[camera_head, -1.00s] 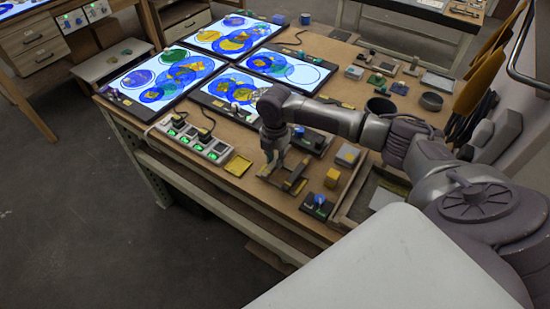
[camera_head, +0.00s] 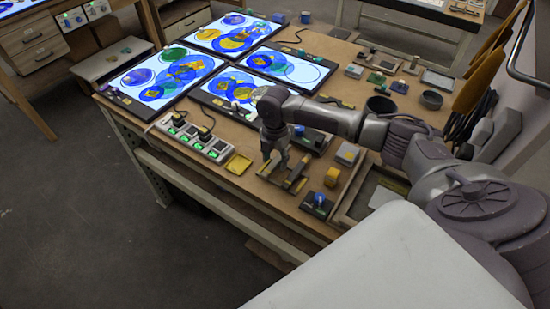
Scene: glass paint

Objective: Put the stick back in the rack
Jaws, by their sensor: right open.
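My right gripper (camera_head: 275,161) points down over the near part of the wooden table (camera_head: 245,188), with its fingers apart. A small dark rack (camera_head: 290,180) with yellowish bars lies just below and to the right of the fingertips. I cannot tell whether the fingertips touch it. A stick cannot be made out for certain at this size; a thin piece may lie across the rack. My left gripper is not in view.
Lit panels with coloured glass circles (camera_head: 236,36) fill the table's far left. A power strip (camera_head: 192,138) and yellow pad (camera_head: 238,164) lie left of my gripper.

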